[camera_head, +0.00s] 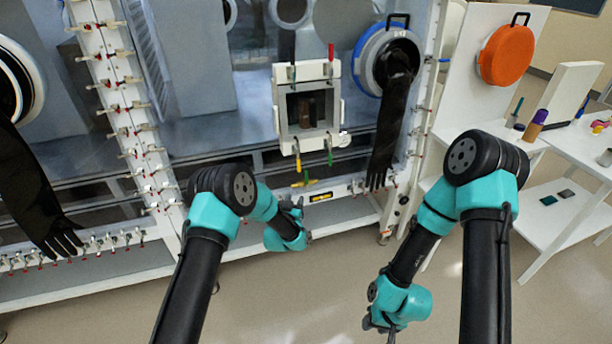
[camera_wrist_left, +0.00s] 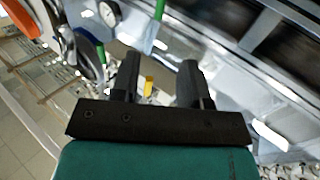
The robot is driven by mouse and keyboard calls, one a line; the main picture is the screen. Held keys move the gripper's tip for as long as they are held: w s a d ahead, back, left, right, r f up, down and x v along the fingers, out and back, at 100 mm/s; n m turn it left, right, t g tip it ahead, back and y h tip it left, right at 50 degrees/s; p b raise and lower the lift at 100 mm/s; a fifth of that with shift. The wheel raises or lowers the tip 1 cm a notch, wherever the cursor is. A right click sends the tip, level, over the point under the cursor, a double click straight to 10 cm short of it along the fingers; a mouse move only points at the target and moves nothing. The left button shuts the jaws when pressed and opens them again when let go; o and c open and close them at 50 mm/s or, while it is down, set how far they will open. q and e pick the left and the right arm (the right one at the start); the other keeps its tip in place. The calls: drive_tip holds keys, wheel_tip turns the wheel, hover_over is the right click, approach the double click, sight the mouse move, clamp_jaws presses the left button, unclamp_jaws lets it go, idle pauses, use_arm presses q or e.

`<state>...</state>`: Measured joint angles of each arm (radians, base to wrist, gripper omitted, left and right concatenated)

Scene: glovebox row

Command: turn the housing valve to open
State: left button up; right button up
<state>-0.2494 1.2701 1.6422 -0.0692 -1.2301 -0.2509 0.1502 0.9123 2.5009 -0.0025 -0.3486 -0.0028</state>
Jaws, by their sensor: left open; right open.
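A valve with a yellow handle (camera_head: 305,183) sits on the glovebox front, below the small square port housing (camera_head: 306,108). Nothing marks which handle is the housing valve. The yellow part (camera_wrist_left: 149,86) shows between the fingers in the left wrist view. My left gripper (camera_head: 293,207) is in front of the lower glovebox frame, just below the yellow handle. Its fingers (camera_wrist_left: 159,72) are apart, with nothing held. My right gripper (camera_head: 380,328) hangs low over the floor, away from the glovebox, open; its fingertips are hard to see.
Green handles (camera_head: 329,152) and a red handle (camera_head: 331,52) are around the port. A small round gauge (camera_head: 343,140) sits at its right. A black glove (camera_head: 388,130) hangs to the right. A white side table (camera_head: 565,140) stands at far right. The floor in front is clear.

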sight(306, 175)
use_arm(q)
drive_tip(key=x, duration=1.6)
drive_tip(key=shift+w+d+r, duration=0.1)
drive_tip(key=shift+w, duration=0.05)
clamp_jaws()
idle(0.3)
